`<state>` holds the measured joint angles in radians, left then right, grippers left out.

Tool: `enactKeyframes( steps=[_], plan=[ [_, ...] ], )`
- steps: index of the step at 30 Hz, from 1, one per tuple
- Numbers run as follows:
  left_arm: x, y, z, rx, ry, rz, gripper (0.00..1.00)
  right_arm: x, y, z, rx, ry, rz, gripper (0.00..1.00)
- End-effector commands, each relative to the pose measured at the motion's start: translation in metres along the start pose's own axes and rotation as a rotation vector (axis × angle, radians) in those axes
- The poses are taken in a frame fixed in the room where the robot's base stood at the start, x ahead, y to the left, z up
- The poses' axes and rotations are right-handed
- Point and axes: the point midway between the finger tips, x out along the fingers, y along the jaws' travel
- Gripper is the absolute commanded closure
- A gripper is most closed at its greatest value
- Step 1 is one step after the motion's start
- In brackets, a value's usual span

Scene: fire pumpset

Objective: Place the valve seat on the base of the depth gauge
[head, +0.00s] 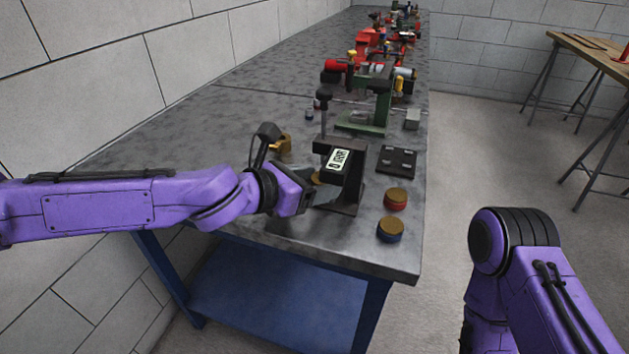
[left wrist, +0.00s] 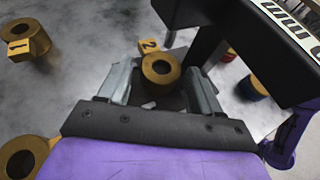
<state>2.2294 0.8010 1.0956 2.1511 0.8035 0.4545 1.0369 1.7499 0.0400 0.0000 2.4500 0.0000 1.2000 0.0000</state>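The depth gauge (head: 340,158) stands near the table's front end, with a digital display on its dark arm. Its dark base (head: 343,208) is partly hidden by my left gripper. A brass valve seat (left wrist: 161,68) with a tag marked 2 is at the base, under the gauge's arm; it also shows in the head view (head: 318,178). My left gripper (left wrist: 160,72) has its fingers apart on either side of this seat, with small gaps visible. Whether the seat rests flat is hard to tell. My right gripper is out of view.
Another brass ring (left wrist: 18,42) has a tag marked 1. A brass ring (left wrist: 22,158) lies lower left. Red (head: 396,198) and blue (head: 391,229) brass-topped discs stand near the right edge. A black block (head: 396,161) and green fixture (head: 372,118) are behind.

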Motion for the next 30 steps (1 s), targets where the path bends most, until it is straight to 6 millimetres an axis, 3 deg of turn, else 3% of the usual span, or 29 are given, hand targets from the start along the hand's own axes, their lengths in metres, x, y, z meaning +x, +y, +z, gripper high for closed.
enactKeyframes(
  steps=[11, 22, 30],
  plan=[
    [-0.007, 0.001, 0.006, 0.001, -0.001, 0.002, 0.34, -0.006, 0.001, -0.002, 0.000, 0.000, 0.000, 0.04],
    [-0.099, 0.000, 0.010, -0.003, -0.006, 0.001, 0.34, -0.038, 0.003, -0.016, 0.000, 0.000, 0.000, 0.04],
    [-0.122, 0.000, 0.004, 0.000, -0.001, 0.000, 0.34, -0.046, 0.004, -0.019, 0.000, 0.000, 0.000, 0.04]
  ],
)
